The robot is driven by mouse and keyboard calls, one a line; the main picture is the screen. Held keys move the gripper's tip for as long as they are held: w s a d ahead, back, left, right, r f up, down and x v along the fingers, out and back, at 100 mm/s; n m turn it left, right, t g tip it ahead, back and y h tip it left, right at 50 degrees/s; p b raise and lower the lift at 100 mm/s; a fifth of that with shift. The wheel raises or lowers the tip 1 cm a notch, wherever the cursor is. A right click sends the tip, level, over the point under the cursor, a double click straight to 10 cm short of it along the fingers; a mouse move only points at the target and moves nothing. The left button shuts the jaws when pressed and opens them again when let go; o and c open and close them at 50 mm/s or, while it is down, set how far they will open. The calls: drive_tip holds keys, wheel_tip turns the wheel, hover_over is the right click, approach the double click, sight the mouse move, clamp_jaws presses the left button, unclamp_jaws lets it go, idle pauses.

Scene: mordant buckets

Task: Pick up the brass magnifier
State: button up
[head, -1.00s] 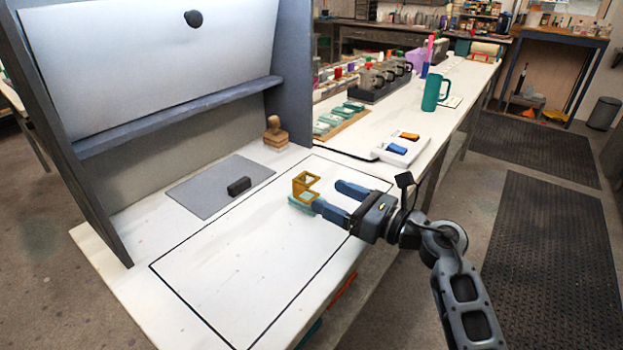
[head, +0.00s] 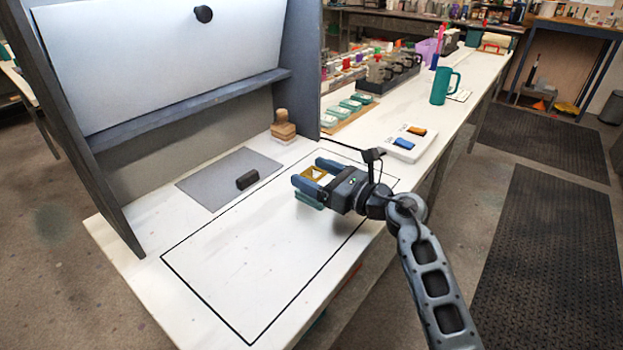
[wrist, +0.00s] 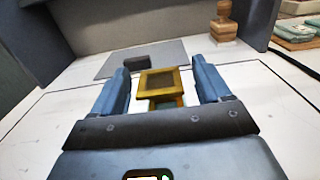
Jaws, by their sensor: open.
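The brass magnifier (head: 316,174) is a small golden square frame on the white bench, inside the black outline. In the wrist view its top frame (wrist: 146,81) shows, with a lower brass and teal part beneath. My gripper (head: 309,172) is open. Its two blue fingers are on either side of the magnifier, with gaps visible on both sides in the wrist view (wrist: 161,68). A teal piece (head: 308,200) shows below the near finger; my gripper hides part of it and the magnifier's base.
A dark block (head: 247,179) lies on a grey mat (head: 205,184) beyond the outline. A wooden stamp (head: 283,128) stands near the upright panel. A white tray with orange and blue pieces (head: 400,153) is to the right. The front of the outlined area is clear.

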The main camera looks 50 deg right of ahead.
sight(316, 174)
drive_tip(key=shift+c, duration=0.3)
drive_tip(key=c, duration=1.2)
drive_tip(key=shift+s+d+r, duration=0.1)
drive_tip(key=shift+r, duration=2.25)
drive_tip(key=s+d+r, duration=0.6)
drive_tip(key=s+d, duration=0.2)
drive_tip(key=shift+r+b, duration=0.15)
drive_tip(key=shift+b, duration=0.25)
